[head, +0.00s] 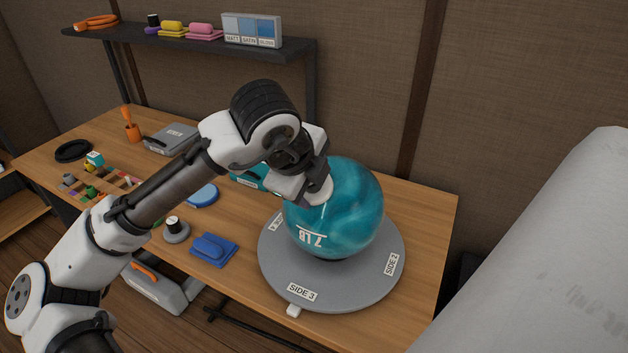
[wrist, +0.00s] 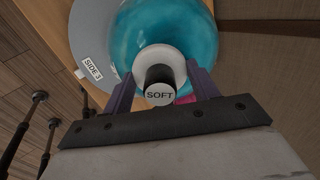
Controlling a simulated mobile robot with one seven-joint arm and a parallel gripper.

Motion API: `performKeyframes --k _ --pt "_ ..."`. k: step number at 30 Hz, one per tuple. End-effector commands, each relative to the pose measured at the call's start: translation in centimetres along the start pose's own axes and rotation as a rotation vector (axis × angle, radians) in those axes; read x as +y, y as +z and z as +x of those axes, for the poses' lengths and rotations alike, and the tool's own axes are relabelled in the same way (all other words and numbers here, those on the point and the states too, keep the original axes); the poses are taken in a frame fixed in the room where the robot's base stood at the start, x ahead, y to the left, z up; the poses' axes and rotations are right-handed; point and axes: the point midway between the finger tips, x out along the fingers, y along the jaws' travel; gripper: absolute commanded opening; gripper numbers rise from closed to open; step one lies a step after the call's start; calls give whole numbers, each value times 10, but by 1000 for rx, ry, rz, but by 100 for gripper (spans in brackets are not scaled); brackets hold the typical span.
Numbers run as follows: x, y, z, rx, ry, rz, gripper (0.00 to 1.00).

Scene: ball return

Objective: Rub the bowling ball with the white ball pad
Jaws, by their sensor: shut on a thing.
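The teal bowling ball (head: 345,220), marked 7 LB, sits on a round grey turntable (head: 375,285) with SIDE labels on its rim. My gripper (wrist: 162,88) is shut on the dark handle of the white ball pad (wrist: 148,56); the handle's end reads SOFT. In the head view the white pad (head: 321,191) lies at the ball's upper left side and appears to touch it. In the wrist view the ball (wrist: 190,30) is right behind the pad. The exact contact face is hidden.
Left of the turntable are a blue cloth (head: 213,249), a grey pad with a dark handle (head: 176,231), a blue disc (head: 203,195) and a teal case (head: 248,177) partly behind my arm. A shelf (head: 190,41) with cloths runs above. A large pale surface (head: 540,260) stands at right.

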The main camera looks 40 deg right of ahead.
Motion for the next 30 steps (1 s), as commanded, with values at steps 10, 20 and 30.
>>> performKeyframes --k 10,20,30 --pt "-3 0 -26 1 -3 0 41" --pt "-2 0 -58 1 -1 -1 41" --pt "0 0 -60 0 -1 0 41"
